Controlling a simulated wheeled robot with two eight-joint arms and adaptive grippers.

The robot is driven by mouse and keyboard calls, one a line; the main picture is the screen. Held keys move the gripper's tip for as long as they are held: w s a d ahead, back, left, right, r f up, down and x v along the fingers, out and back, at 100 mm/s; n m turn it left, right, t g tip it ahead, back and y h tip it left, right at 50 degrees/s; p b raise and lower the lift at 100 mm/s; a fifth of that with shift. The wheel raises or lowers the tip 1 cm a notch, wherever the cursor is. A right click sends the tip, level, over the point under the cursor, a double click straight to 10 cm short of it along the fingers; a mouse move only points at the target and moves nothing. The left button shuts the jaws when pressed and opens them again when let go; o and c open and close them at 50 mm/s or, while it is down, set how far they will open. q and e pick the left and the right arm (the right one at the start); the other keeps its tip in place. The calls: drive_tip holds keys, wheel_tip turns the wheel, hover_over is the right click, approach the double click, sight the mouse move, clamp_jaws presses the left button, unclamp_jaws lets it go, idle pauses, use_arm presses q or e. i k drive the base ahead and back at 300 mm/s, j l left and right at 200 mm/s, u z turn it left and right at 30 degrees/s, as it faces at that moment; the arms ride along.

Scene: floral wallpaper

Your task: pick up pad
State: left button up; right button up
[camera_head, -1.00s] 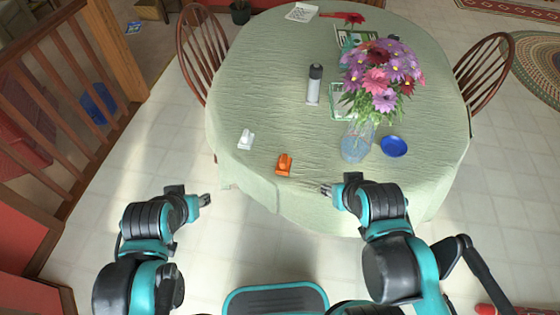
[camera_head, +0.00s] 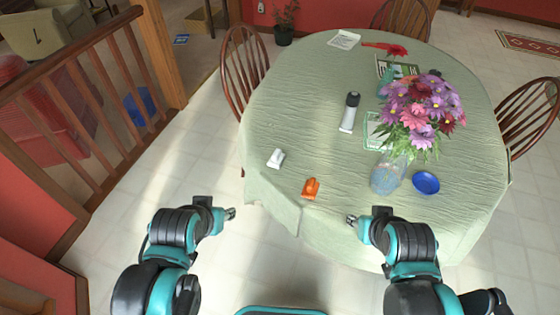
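No single thing is plainly the pad. A white sheet or pad with dark marks (camera_head: 345,39) lies at the far left edge of the table. A flat green-and-white item (camera_head: 372,128) lies mid-table, partly hidden by the flowers. Another green-edged flat item (camera_head: 388,66) lies farther back, also partly covered. My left gripper (camera_head: 230,214) hangs off the table's near left side, touching nothing. My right gripper (camera_head: 352,219) is at the table's near edge, far from these flat things. The fingers of both are too small to judge; I see nothing held.
The table (camera_head: 310,100) also holds a flower vase (camera_head: 388,176), blue dish (camera_head: 426,183), grey bottle (camera_head: 349,112), orange item (camera_head: 311,188) and white item (camera_head: 276,158). Chairs stand around it. A wooden railing (camera_head: 90,110) is at left; floor between railing and table is clear.

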sight(278, 159)
drive_tip(key=z, duration=4.9)
drive_tip(key=u, duration=5.1)
drive_tip(key=i+j+z, duration=0.1)
drive_tip(key=i, duration=0.7)
